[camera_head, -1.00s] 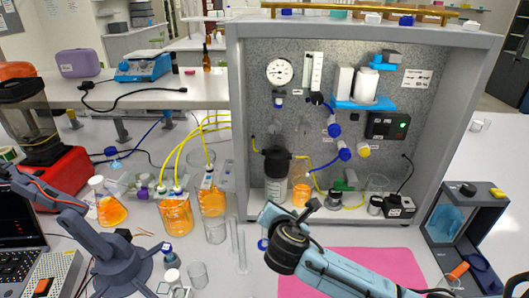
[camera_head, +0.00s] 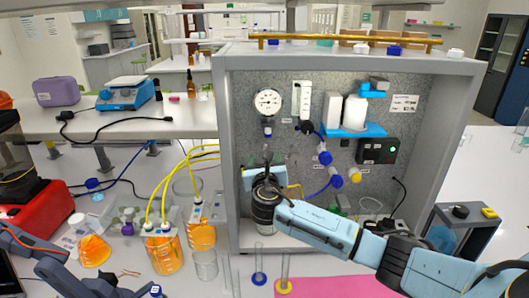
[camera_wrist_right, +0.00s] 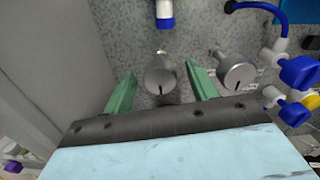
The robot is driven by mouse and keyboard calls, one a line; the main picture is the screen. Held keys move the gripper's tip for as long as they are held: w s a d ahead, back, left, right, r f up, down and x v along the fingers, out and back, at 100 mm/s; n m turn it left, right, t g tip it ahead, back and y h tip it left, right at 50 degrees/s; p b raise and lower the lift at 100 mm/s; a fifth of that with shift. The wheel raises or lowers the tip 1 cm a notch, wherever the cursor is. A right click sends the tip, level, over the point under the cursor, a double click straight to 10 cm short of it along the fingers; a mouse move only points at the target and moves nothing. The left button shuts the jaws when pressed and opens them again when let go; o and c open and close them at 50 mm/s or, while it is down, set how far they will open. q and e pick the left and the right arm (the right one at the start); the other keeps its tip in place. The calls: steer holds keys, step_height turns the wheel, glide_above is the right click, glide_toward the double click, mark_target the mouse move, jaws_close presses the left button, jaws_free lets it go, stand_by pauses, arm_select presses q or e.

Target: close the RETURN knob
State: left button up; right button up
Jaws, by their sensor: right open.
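Two round silver knobs show on the speckled panel in the right wrist view, a left knob (camera_wrist_right: 159,77) and a right knob (camera_wrist_right: 236,72). Each has a dark index line. No label is readable, so I cannot tell which is RETURN. My right gripper (camera_wrist_right: 161,70) is open, with its green fingers on either side of the left knob. Contact with it cannot be told. In the head view my right gripper (camera_head: 264,170) is in front of the lower left of the panel (camera_head: 232,90) and hides what is behind it. My left gripper is not in view.
Blue valves (camera_head: 325,157) and tubing sit right of the gripper, below a round gauge (camera_head: 268,101). The rig's grey side wall (camera_head: 229,160) is close on the left. Bottles of orange liquid (camera_head: 163,256) and cylinders stand in front, beside a pink mat (camera_head: 340,287).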

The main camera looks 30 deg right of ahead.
steer(key=shift+x, duration=2.05)
steer(key=shift+c, duration=0.4)
steer(key=c, duration=0.9)
